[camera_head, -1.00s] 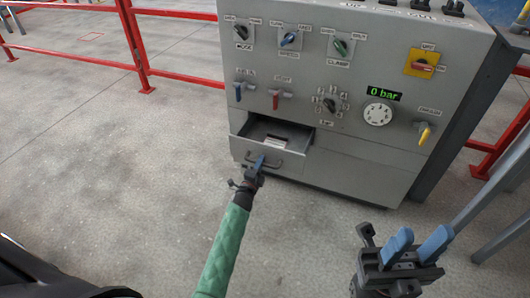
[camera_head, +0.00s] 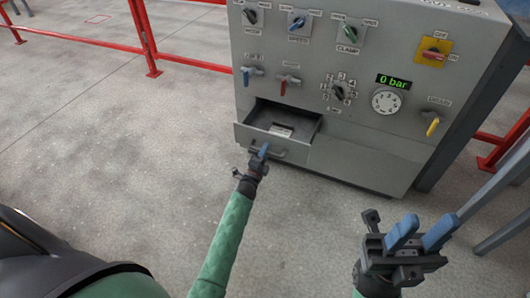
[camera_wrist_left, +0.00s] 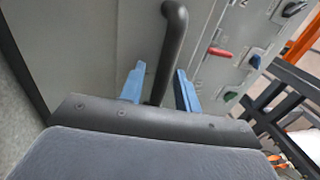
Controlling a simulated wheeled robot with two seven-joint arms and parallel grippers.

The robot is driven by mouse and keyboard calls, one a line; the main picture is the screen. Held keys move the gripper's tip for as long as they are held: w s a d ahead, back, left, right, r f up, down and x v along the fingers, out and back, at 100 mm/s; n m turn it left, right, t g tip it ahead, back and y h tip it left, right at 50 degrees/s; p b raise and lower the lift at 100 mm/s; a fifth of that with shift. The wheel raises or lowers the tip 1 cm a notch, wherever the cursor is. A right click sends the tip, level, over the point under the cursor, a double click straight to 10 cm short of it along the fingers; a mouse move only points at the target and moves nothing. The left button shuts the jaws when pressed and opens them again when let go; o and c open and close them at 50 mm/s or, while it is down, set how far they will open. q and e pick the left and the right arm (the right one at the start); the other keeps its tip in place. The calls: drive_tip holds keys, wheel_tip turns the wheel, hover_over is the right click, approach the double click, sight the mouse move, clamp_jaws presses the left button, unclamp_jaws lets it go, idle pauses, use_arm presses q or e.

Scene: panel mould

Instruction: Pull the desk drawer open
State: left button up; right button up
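The desk drawer (camera_head: 272,144) is a grey drawer in the lower left of the grey control desk. It is partly pulled out, and its dark inside shows a small pale label. Its dark bar handle (camera_head: 279,153) is on the front; in the left wrist view the handle (camera_wrist_left: 168,50) runs between the two blue fingers. My right gripper (camera_head: 420,234) is open and empty, at the lower right, away from the desk.
The desk (camera_head: 370,155) carries several knobs, levers, a gauge and a display reading 0 bar. Red railings (camera_head: 145,40) stand behind on the left. Grey metal bars (camera_head: 500,195) are at the right. The floor (camera_head: 130,150) in front of the drawer is clear.

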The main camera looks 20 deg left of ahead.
use_arm(q)
drive_tip(key=s+f, duration=0.1)
drive_tip(key=s, duration=0.6)
drive_tip(key=shift+s+f+p, duration=0.2)
drive_tip(key=shift+s+p, duration=0.1)
drive_tip(key=shift+p, duration=0.1)
drive_tip(key=shift+a, duration=0.15)
